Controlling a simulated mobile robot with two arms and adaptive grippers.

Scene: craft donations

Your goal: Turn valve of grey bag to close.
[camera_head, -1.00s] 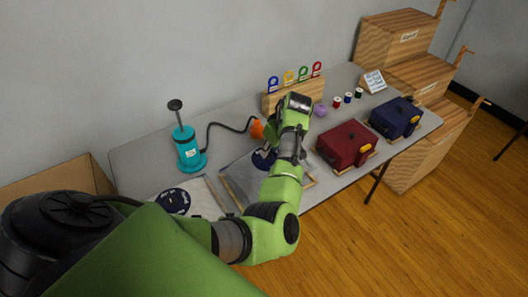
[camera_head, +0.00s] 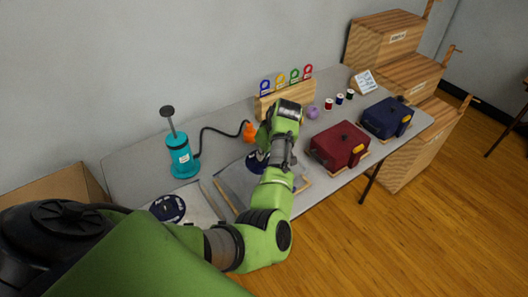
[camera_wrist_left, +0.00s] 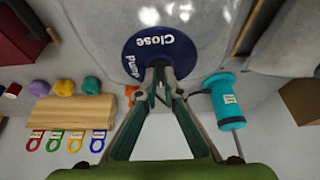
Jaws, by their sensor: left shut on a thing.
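The grey bag (camera_head: 235,182) lies on the table, partly hidden under my left arm in the head view. In the left wrist view the grey bag (camera_wrist_left: 228,38) fills the upper middle. Its dark blue round valve plate (camera_wrist_left: 180,50) bears the words "Close" and "Pump". My left gripper (camera_wrist_left: 160,74) is over the plate, its fingers closed together on the dark valve knob at the plate's lower middle. In the head view the left gripper (camera_head: 267,140) is above the bag, its fingertips mostly hidden by the wrist. My right gripper is not in view.
A teal pump (camera_head: 181,158) with a hose ending in an orange nozzle (camera_head: 249,132) stands behind. A whitish bag (camera_head: 196,198) is to the left, a red bag (camera_head: 335,148) and a blue bag (camera_head: 385,120) to the right. A wooden rack (camera_head: 290,97) stands at the back.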

